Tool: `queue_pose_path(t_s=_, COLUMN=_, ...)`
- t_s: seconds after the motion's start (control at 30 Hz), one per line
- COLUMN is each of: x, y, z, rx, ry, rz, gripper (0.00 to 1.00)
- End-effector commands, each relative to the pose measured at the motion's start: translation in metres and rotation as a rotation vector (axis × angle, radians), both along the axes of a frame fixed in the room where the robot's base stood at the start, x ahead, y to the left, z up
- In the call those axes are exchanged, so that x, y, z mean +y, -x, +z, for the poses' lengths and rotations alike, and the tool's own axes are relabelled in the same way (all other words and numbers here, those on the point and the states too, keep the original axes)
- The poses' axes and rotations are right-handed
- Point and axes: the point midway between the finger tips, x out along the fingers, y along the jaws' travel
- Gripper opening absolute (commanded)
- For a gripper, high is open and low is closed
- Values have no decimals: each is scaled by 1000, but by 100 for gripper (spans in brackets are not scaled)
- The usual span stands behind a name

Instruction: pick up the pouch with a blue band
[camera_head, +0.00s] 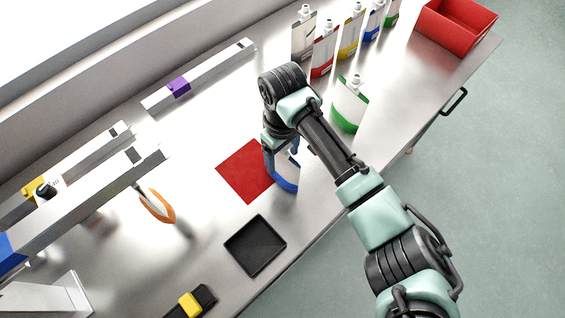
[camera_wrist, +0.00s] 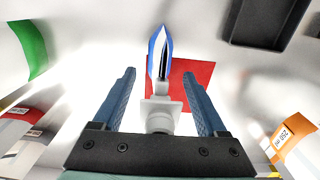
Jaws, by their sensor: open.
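The pouch with a blue band (camera_head: 285,178) stands upright beside the red square, partly hidden behind my arm. In the wrist view the same pouch (camera_wrist: 160,62) shows from above, with its white spout and cap pointing at the camera between my fingers. My gripper (camera_wrist: 159,76) is open, one finger on each side of the spout, with gaps on both sides. In the head view my gripper (camera_head: 281,148) is over the pouch and largely hidden by the arm. A second, smaller-looking pouch with blue (camera_head: 374,22) stands in the back row.
A green-banded pouch (camera_head: 348,107) stands to the right. Grey, red, yellow and green pouches line the back near a red bin (camera_head: 457,22). The red square (camera_head: 243,170), a black tray (camera_head: 255,246) and an orange-edged pouch (camera_head: 158,204) are left of or below the blue-banded pouch.

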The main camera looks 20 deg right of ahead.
Motion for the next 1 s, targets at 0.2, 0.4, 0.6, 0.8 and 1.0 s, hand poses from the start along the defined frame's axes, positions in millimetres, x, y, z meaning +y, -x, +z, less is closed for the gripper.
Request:
queue_pose_path(t_s=0.2, x=0, y=0, z=0, rx=0, ry=0, rz=0, gripper=52)
queue_pose_path(t_s=0.4, x=0, y=0, z=1, rx=-1, ry=0, rz=0, gripper=16)
queue_pose_path(t_s=0.6, x=0, y=0, z=1, rx=-1, ry=0, rz=0, gripper=0)
queue_pose_path(t_s=0.8, x=0, y=0, z=1, rx=-1, ry=0, rz=0, gripper=0)
queue_pose_path(t_s=1.0, x=0, y=-1, z=6, rx=-2, ry=0, rz=0, gripper=0)
